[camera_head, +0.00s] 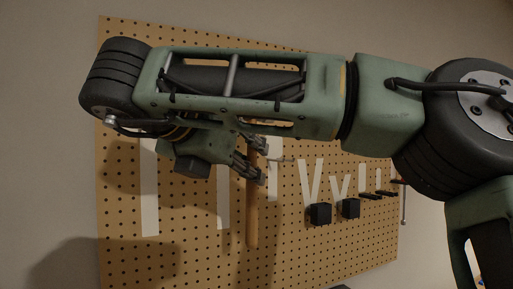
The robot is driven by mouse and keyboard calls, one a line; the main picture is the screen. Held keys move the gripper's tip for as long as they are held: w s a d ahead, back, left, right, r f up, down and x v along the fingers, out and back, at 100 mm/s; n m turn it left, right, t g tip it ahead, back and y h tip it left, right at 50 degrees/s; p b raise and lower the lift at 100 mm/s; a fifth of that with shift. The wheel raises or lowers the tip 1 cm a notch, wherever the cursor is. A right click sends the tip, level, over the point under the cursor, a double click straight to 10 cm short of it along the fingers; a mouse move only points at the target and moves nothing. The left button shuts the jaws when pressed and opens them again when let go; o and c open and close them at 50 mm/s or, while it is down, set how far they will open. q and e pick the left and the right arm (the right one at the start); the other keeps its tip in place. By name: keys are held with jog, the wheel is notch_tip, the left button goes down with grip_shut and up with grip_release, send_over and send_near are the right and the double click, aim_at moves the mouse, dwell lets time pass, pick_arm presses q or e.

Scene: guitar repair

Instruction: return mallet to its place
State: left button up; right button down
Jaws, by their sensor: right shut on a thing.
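My right arm comes in from the right across the upper part of the head view. Its gripper (259,161) is shut on the wooden handle of the mallet (252,215), in front of the pegboard. The handle hangs close to upright, with its lower end free. The mallet's head is hidden behind my arm, so I cannot tell whether the mallet touches the board. My left gripper is not in view.
The tan pegboard (330,235) bears several white tool outlines, such as the tall one at the left (149,190). Two black blocks (320,213) (349,208) and dark pegs (377,194) stick out at the right. The lower board is mostly bare.

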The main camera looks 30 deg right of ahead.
jog(key=shift+w+r+p, duration=0.1)
jog(key=shift+w+p, duration=0.2)
jog(key=shift+w, duration=0.25)
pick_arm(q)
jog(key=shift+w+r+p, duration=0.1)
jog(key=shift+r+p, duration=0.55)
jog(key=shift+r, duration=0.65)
pick_arm(e)
jog(key=shift+w+d, duration=0.2)
jog(key=shift+w, duration=2.25)
pick_arm(q)
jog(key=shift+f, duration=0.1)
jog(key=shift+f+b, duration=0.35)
jog(key=shift+b, duration=0.1)
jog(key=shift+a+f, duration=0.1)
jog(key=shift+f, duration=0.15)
pick_arm(e)
jog(key=shift+s, duration=0.15)
pick_arm(q)
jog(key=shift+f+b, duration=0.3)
jog(key=shift+b, duration=0.2)
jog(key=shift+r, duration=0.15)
pick_arm(e)
jog(key=shift+r, duration=0.1)
